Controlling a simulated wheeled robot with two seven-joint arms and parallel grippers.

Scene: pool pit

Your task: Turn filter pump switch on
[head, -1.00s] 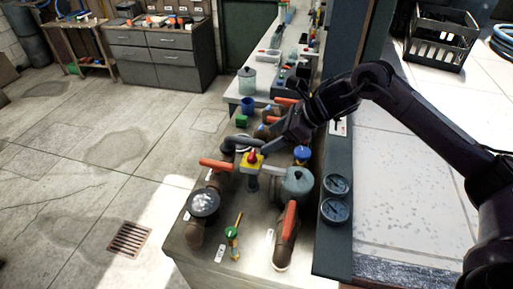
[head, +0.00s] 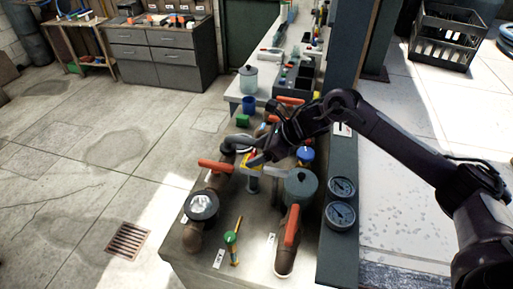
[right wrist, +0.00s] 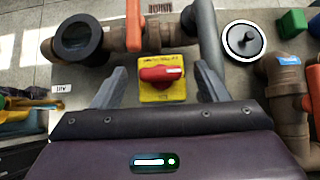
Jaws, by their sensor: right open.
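The filter pump switch (right wrist: 161,75) is a red rotary knob on a yellow plate, seen from above in the right wrist view. The knob's bar lies roughly level across the picture. My right gripper (right wrist: 159,86) is open and empty, with one grey finger to the left of the switch and one to the right. I cannot tell whether either finger touches it. In the head view my right gripper (head: 259,160) is over the switch and hides most of it. My left gripper is in neither view.
Brown pipes with orange-handled valves (head: 291,226) crowd the bench around the switch. A grey-green lidded pot (head: 302,186) stands close on the right. Two gauges (head: 341,215) sit on the dark ledge beside it.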

